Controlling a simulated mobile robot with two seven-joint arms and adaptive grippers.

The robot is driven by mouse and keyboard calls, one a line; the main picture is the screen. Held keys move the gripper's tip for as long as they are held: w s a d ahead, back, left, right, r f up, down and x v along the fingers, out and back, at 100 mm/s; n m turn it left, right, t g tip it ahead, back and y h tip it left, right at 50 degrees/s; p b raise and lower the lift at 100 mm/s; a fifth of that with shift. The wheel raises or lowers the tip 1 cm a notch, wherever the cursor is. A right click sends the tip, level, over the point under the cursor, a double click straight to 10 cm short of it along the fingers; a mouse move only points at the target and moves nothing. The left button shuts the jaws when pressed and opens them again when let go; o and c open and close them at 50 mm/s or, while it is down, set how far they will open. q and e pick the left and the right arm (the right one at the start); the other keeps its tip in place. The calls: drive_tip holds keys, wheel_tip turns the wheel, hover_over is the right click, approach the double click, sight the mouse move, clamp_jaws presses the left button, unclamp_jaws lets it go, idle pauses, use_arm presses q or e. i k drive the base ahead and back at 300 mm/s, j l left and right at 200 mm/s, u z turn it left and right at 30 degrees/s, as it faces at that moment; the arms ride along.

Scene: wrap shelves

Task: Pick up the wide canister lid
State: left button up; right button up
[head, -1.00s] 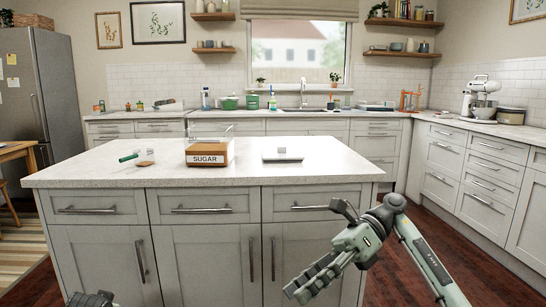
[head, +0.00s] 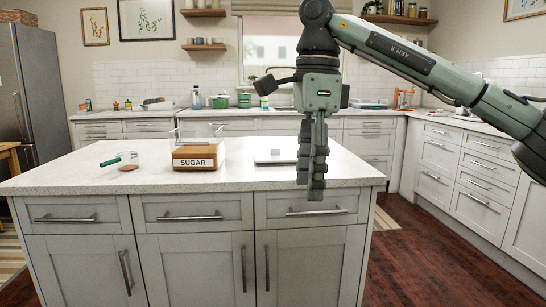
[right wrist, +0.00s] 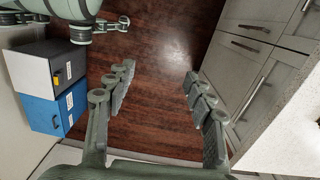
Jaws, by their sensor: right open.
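The wide canister lid (head: 277,156) looks like a flat, pale square plate with a small grey grip. It lies on the island top, right of the clear canister with the wooden SUGAR front (head: 198,157). My right gripper (head: 310,190) hangs fingers down, in front of the island's edge and just right of the lid in the head view, apart from it. It covers the lid's right end. In the right wrist view the right gripper (right wrist: 159,85) is open, with only floor between its fingers. My left gripper (right wrist: 112,25) shows small at the top left there; its opening is unclear.
The island top (head: 90,165) also holds a green-handled item (head: 112,160) and a small brown item (head: 128,168) at left. Its front edge and drawers are close to my right gripper. A dark box (right wrist: 68,62) and a blue box (right wrist: 48,115) show in the wrist view.

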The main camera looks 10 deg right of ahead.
sight(288, 156)
drive_tip(key=i, duration=1.8)
